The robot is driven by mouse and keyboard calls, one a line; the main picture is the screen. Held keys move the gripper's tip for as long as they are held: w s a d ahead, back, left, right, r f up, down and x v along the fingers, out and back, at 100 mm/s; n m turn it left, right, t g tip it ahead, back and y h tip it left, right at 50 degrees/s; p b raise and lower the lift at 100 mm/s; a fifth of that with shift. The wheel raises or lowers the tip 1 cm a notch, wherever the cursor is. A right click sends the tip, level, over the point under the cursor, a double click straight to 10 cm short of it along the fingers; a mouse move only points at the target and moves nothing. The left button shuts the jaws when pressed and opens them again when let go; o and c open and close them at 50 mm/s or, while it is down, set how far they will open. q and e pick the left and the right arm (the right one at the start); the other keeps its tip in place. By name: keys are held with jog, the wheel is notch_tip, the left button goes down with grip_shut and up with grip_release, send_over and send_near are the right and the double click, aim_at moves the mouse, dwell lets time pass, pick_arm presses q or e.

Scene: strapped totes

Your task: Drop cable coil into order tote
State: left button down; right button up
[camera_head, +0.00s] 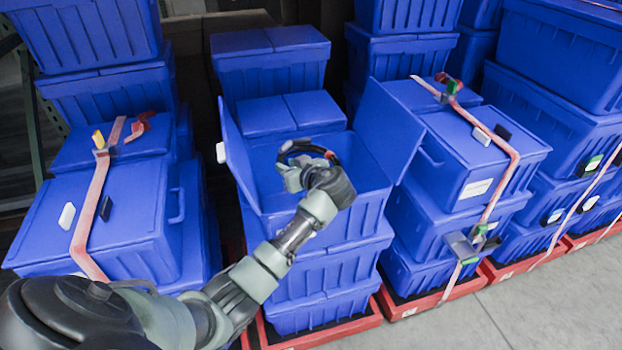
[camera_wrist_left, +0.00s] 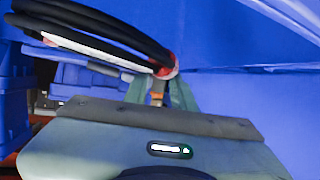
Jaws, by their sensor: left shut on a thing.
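A black cable coil (camera_head: 309,147) is in the grasp of my left gripper (camera_head: 292,172) in the head view. The coil also shows large at the upper left of the left wrist view (camera_wrist_left: 92,30), with a red band near my fingers. The open blue order tote (camera_head: 358,190) stands in the middle, its lid flaps swung out to the left and right. My left gripper is over the tote's opening with the coil. Its height above the tote floor is hard to tell. The tote's blue wall fills the right of the wrist view (camera_wrist_left: 250,105). My right gripper is not in view.
Strapped closed tote stacks stand to the left (camera_head: 120,215) and right (camera_head: 470,160). The raised left flap (camera_head: 237,155) and right flap (camera_head: 390,130) flank the opening. Stacks sit on red pallets (camera_head: 330,333). Grey floor (camera_head: 540,310) is clear at the lower right.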

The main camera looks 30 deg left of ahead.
pick_arm(q)
jog(key=c, duration=1.1)
grip_release()
jog(key=shift+r, duration=0.1)
jog(key=shift+s+d, duration=0.15)
jog(key=shift+d, duration=0.35)
jog(key=b+v, duration=0.2)
jog(key=v, duration=0.4)
jog(key=shift+s+d+r+b, duration=0.25)
jog(key=shift+r+b, duration=0.05)
